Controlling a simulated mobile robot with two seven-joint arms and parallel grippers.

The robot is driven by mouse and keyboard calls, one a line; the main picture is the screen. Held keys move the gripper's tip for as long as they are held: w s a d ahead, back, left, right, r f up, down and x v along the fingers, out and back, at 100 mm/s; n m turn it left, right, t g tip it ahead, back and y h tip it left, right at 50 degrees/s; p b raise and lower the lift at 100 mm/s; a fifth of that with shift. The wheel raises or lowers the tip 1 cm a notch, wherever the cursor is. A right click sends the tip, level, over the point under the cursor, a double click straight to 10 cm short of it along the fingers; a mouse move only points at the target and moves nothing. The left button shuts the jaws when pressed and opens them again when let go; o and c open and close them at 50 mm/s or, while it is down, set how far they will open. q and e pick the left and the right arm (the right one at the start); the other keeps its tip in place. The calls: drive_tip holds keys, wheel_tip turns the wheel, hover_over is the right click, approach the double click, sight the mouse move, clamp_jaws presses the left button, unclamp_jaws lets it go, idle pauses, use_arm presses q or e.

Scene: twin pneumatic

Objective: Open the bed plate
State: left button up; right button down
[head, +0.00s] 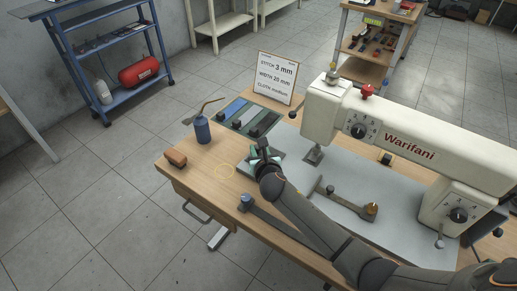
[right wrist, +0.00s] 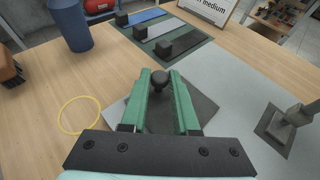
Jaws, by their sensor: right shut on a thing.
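The bed plate is a dark grey square plate (right wrist: 204,106) lying at the left end of the sewing machine's pale bed (right wrist: 240,90). It looks turned at an angle to the bed edge. A dark round knob (right wrist: 160,78) stands on it. My right gripper (head: 262,152) is over the plate, and its two green fingers (right wrist: 161,84) are shut on the knob. In the head view the fingers and wrist hide much of the plate. What lies beneath the plate is hidden. My left gripper is not in view.
The sewing machine (head: 400,140) stands right of the gripper, its presser foot (right wrist: 283,125) close by. A blue oil can (head: 203,130), brown brush (head: 176,158), yellow ring (right wrist: 60,116) and swatch board (right wrist: 190,48) surround the plate. A sign (head: 276,80) stands behind.

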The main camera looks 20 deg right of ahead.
idle(0.7)
drive_tip(key=w+a, duration=0.1)
drive_tip(key=w, duration=0.1)
drive_tip(key=w+a+b, duration=0.1)
drive_tip(key=w+a, duration=0.3)
drive_tip(key=w, duration=0.1)
drive_tip(key=shift+w+a+f+b, duration=0.1)
drive_tip(key=shift+w+a+b, duration=0.1)
drive_tip(key=shift+a+b, duration=0.15)
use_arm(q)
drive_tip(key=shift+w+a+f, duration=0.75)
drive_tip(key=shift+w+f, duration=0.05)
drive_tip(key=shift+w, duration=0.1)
use_arm(e)
drive_tip(key=c, duration=0.7)
unclamp_jaws()
drive_tip(key=shift+o, duration=0.2)
drive_tip(key=shift+s, duration=0.1)
